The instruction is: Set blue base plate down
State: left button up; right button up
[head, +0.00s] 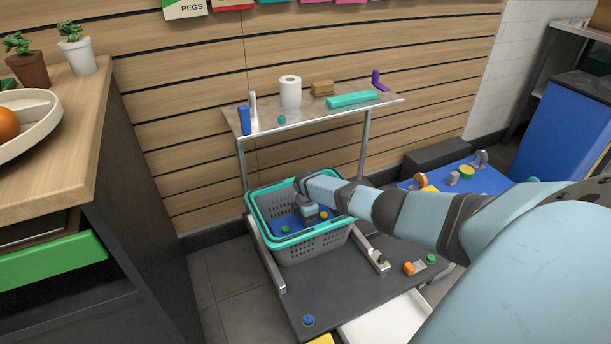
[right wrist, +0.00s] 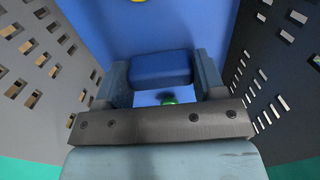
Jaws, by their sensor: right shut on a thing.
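The blue base plate (head: 287,222) is inside the grey basket (head: 312,246) with the teal rim, with green and yellow knobs showing on or beside it. In the right wrist view the blue plate (right wrist: 150,28) fills the space between the basket's slotted walls. My right gripper (head: 309,212) reaches down into the basket. In the right wrist view its fingers are shut on a blue block (right wrist: 160,68), which looks like the plate's grip. Whether the plate touches the basket floor is hidden. My left gripper is not in view.
The basket stands on a dark platform (head: 335,300) with metal rails. A shelf (head: 310,114) with a paper roll and small blocks stands behind. A blue surface with several knobbed pieces (head: 466,173) is to the right. A wooden counter (head: 75,110) is at left.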

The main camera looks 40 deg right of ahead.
jog(key=shift+f, duration=0.5)
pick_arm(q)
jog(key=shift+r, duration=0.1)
pick_arm(e)
jog(key=o, duration=1)
jog(key=shift+r, duration=0.5)
notch_tip(320, 180, up, 2)
jog(key=shift+r+p, duration=0.15)
jog(key=shift+p, duration=0.65)
pick_arm(q)
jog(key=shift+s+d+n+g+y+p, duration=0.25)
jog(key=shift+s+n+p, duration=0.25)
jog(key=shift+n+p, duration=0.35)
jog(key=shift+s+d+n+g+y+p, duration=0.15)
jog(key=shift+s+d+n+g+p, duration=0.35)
jog(key=shift+p, duration=0.5)
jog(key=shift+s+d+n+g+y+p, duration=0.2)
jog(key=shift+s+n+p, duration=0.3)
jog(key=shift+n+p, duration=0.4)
pick_arm(e)
jog(key=shift+r, duration=5)
